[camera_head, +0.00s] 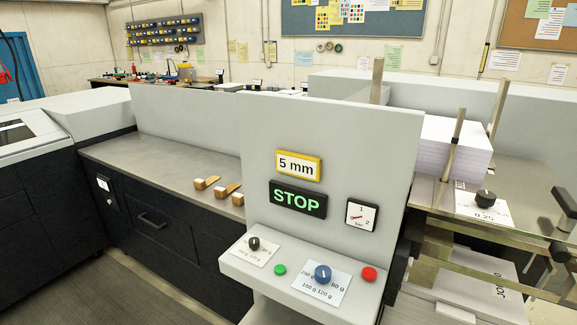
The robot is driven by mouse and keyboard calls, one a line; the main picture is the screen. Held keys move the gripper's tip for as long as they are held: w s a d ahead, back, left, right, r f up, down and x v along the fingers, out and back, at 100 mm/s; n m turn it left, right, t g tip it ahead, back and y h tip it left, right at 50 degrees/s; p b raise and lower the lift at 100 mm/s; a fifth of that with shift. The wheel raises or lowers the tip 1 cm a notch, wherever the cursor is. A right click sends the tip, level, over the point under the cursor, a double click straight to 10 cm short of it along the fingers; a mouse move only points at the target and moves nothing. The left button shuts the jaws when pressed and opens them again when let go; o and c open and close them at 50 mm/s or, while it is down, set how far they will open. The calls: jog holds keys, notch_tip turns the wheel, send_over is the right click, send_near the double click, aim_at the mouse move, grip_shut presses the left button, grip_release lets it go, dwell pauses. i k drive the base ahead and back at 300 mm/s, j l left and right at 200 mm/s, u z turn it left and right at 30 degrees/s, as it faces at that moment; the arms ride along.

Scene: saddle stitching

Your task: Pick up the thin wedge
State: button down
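Three small wedges lie in a slanting row on the grey metal counter (150,160), left of the upright grey panel. My gripper is not in view.
The grey panel (340,130) carries a "5 mm" sign (299,165), a lit "STOP" display (297,199) and a gauge (361,215). A ledge below holds knobs and buttons. A paper stack (455,145) stands right. The counter left of the wedges is clear; dark cabinets stand underneath.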

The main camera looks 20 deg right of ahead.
aim_at(200, 184)
jog(key=i+j+z, duration=0.1)
jog(key=i+j, duration=0.15)
jog(key=j, duration=0.15)
jog(key=i+j, duration=0.25)
jog(key=j, duration=0.15)
jog(key=i+j+z, duration=0.15)
jog(key=i+j, duration=0.15)
jog(key=j, duration=0.1)
